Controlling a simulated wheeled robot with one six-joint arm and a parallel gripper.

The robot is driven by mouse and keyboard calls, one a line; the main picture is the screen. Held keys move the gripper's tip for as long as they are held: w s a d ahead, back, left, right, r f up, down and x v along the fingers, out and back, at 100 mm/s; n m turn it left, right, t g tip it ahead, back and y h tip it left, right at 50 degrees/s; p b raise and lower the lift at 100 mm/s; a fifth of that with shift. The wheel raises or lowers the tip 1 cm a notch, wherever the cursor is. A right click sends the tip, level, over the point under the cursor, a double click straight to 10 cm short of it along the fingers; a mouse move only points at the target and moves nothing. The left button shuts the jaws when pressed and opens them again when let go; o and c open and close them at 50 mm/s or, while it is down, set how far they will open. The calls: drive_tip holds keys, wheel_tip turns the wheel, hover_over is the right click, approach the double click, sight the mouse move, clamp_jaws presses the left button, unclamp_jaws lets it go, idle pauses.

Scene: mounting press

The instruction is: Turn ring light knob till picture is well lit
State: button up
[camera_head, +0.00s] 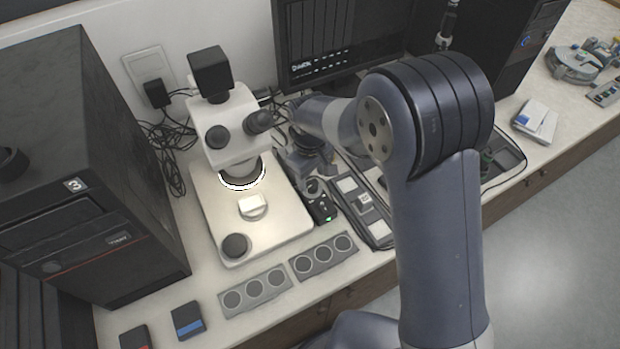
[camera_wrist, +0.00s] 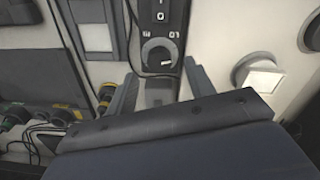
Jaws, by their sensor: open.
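The ring light control box (camera_head: 322,209) stands right of the microscope in the head view, with a green light showing. In the wrist view, its round dark knob (camera_wrist: 158,54) has a pale mark and sits below a switch marked I and O. My gripper (camera_wrist: 158,78) is open, with one finger on each side just short of the knob; contact cannot be told. In the head view my gripper (camera_head: 308,165) is above the box, partly hidden by my arm. The ring light (camera_head: 242,174) glows under the microscope (camera_head: 225,130). The monitor (camera_head: 335,50) shows a dark picture with faint vertical stripes.
A black computer case (camera_head: 90,190) stands at left. Cables (camera_head: 170,150) run behind the microscope.

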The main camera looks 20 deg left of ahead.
sight(312, 184)
drive_tip(key=shift+f, duration=1.6)
drive_tip(key=c, duration=1)
drive_tip(key=m+b, duration=0.2)
drive_tip(key=shift+w+f+m, duration=0.1)
drive_tip(key=shift+m, duration=0.3)
drive_tip(key=m+b, duration=0.1)
drive_tip(key=m, duration=0.1)
drive_tip(key=shift+m, duration=0.3)
drive_tip(key=m+b, duration=0.2)
drive_tip(key=m, duration=0.4)
drive_tip(key=shift+m, duration=0.3)
